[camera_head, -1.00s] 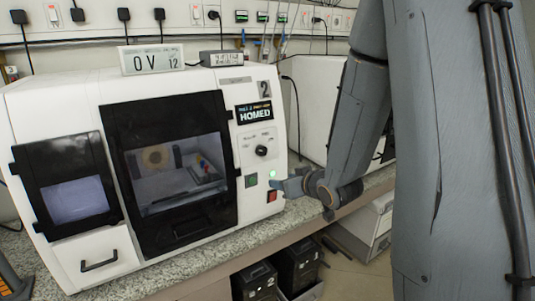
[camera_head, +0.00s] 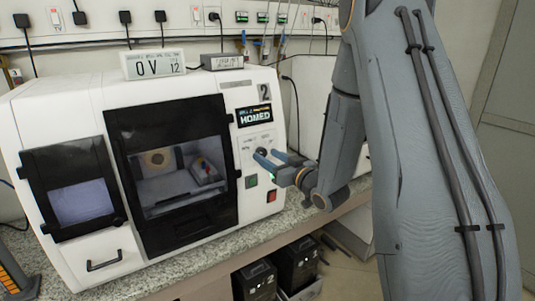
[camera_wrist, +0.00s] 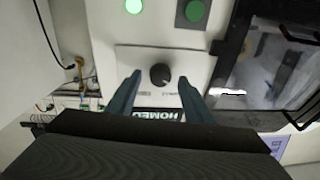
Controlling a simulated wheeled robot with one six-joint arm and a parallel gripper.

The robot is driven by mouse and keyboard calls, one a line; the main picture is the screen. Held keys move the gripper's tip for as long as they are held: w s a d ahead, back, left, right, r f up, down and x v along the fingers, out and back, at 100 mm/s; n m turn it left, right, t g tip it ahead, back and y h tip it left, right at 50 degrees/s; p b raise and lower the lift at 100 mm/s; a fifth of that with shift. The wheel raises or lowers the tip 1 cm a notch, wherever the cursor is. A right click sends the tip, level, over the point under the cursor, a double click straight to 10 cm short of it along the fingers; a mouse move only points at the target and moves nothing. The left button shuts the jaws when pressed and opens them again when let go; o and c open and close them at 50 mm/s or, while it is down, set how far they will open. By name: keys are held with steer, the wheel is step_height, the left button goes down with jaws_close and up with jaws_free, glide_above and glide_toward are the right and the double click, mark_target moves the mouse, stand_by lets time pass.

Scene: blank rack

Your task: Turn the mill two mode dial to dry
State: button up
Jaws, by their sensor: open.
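Mill two (camera_head: 112,115) is a white machine with a "2" on its front and a small display (camera_head: 254,115) reading HOMED. Its mode dial (camera_wrist: 160,75) is a round black knob on a pale panel (camera_wrist: 200,62), seen upside down in the wrist view. The dial's labels are too small to read. My gripper (camera_head: 265,157) is open and empty in front of the dial panel. In the head view its fingers largely cover the dial. In the wrist view my gripper (camera_wrist: 158,82) has one finger on each side of the dial, with gaps between; contact is not visible.
A green button (camera_head: 251,181) and a red switch (camera_head: 271,196) sit below the dial. A lit green light (camera_wrist: 134,6) is near the panel. The black-framed door (camera_head: 172,160) is left of the controls. Another white machine (camera_head: 311,100) stands behind on the right.

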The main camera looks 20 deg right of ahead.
steer(key=shift+w+a, duration=0.25)
steer(key=shift+w, duration=0.25)
steer(key=c, duration=1)
steer(key=shift+c, duration=0.2)
